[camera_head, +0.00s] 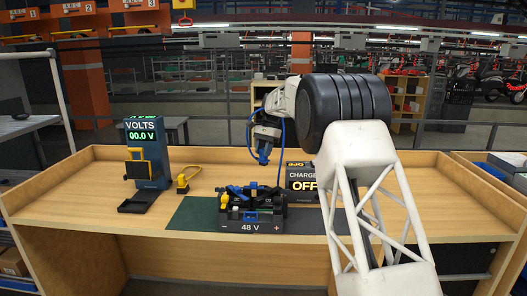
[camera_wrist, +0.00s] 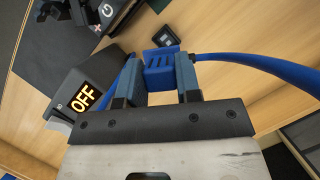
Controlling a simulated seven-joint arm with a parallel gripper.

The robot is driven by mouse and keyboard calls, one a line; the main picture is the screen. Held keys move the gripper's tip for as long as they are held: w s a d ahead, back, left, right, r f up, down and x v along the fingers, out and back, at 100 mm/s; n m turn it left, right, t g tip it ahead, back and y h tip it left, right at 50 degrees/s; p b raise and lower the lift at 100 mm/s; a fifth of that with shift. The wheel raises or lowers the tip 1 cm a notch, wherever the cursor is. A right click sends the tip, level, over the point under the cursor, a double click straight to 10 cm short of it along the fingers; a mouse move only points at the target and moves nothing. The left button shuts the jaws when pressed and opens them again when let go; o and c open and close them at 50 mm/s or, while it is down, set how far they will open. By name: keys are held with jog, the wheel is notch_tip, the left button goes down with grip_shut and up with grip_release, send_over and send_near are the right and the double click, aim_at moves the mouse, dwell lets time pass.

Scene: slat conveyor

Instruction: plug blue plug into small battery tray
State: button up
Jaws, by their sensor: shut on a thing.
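The blue plug (camera_wrist: 160,74) is between the two fingers of my gripper (camera_wrist: 159,80) in the wrist view, and its blue cable (camera_wrist: 262,66) runs off to the right. In the head view my gripper (camera_head: 263,146) holds the plug in the air above and behind the small battery tray (camera_head: 250,226). The tray is black, marked 48 V with minus and plus, and stands on a dark green mat. Blue and black parts and a yellow piece sit in and on it. In the wrist view, part of the tray (camera_wrist: 82,22) shows at the upper left, cut off. The plug and tray are apart.
A charger box (camera_head: 302,182) reading OFF stands right of the tray, partly behind my arm. A voltmeter (camera_head: 146,152) reading 00.0 V stands at the left, with a yellow plug (camera_head: 183,182) beside it. The wooden bench (camera_head: 110,196) has raised edges and bare room at the left.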

jog(key=n+h, duration=0.1)
jog(key=n, duration=0.2)
jog(key=n+h, duration=0.1)
jog(key=n, duration=0.2)
jog(key=shift+n+g+h, duration=0.3)
jog(key=shift+n, duration=0.1)
jog(key=shift+s, duration=0.1)
jog(key=s+a, duration=0.3)
jog(key=s, duration=2.1)
jog(key=shift+s, duration=0.3)
dwell(0.6)
jog(key=shift+f, duration=0.15)
dwell(0.4)
jog(key=shift+f, duration=2.85)
jog(key=shift+f, duration=1.15)
